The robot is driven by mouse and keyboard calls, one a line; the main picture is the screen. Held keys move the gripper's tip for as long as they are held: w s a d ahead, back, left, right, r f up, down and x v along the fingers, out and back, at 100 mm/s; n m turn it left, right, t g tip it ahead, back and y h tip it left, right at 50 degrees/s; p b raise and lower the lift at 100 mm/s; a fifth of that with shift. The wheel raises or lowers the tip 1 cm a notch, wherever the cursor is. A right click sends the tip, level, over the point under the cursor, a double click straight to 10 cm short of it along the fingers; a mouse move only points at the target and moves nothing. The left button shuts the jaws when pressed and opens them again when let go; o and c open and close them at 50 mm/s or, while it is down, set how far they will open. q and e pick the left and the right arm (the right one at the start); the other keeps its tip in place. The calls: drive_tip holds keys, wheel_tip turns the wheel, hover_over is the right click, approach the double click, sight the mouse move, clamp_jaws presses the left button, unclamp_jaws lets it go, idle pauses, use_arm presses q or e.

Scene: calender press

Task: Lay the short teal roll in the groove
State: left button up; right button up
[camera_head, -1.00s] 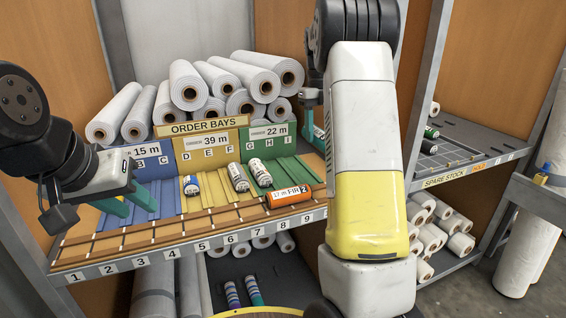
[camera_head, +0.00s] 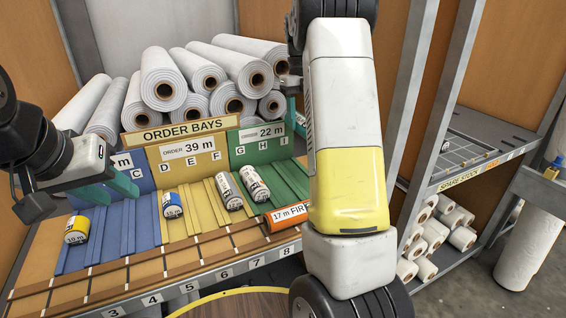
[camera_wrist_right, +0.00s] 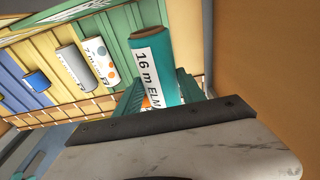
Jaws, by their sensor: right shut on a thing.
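The teal roll (camera_wrist_right: 156,66), labelled "16 m ELM", shows large in the right wrist view, between the teal fingers of my right gripper (camera_wrist_right: 160,88), which is shut on it. In the head view my right arm hides the roll and most of that gripper. The green bay (camera_head: 274,182), marked G H I, has long grooves; a white roll (camera_head: 254,183) lies at its left edge. The wrist view shows the teal roll over the green slats (camera_wrist_right: 119,28); I cannot tell its height. My left gripper (camera_head: 106,188) is open and empty over the blue bay.
An orange "17 m FIR" roll (camera_head: 288,217) lies at the front, close to my right arm. Large white rolls (camera_head: 163,80) are stacked behind.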

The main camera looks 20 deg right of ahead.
wheel_tip(320, 180, down, 16)
idle(0.4)
drive_tip(key=o, duration=1.4)
drive_tip(key=shift+f, duration=0.1)
